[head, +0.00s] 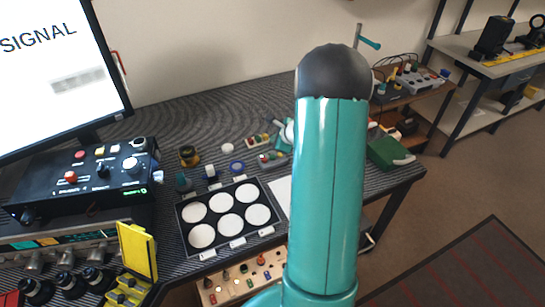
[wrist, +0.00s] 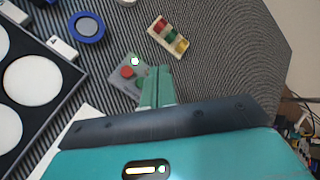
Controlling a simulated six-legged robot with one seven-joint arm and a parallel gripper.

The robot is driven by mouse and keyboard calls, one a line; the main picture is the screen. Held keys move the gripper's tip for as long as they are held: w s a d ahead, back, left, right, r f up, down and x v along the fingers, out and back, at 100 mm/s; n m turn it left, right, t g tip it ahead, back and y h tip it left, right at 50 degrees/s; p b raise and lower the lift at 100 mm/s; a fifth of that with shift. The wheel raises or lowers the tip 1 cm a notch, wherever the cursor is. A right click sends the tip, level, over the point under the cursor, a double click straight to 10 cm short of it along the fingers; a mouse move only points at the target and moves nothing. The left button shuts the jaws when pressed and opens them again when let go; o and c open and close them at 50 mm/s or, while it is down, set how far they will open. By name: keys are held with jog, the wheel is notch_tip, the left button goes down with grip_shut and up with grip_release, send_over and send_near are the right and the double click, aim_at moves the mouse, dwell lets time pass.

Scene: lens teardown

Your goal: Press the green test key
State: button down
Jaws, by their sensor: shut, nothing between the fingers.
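The grey box also shows in the head view (head: 272,161), just left of my arm. My gripper (wrist: 155,72) is shut and empty. In the wrist view its fingertips are over the right part of the box, just right of the green key, and hide that part. I cannot tell their height above the box. In the head view my arm hides much of the gripper.
A small rack with coloured pieces (wrist: 168,36) is near the box. A blue ring (wrist: 86,27) lies to its left. A black tray with white discs (head: 180,220) stands further left. A green case (head: 390,150) is right of my arm.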

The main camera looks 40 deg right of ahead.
jog(key=shift+f, duration=2.75)
jog(key=shift+f, duration=0.1)
jog(key=shift+f, duration=0.3)
jog(key=shift+f, duration=0.4)
dwell(0.4)
jog(key=shift+r, duration=0.85)
notch_tip(320, 180, up, 5)
dwell(0.6)
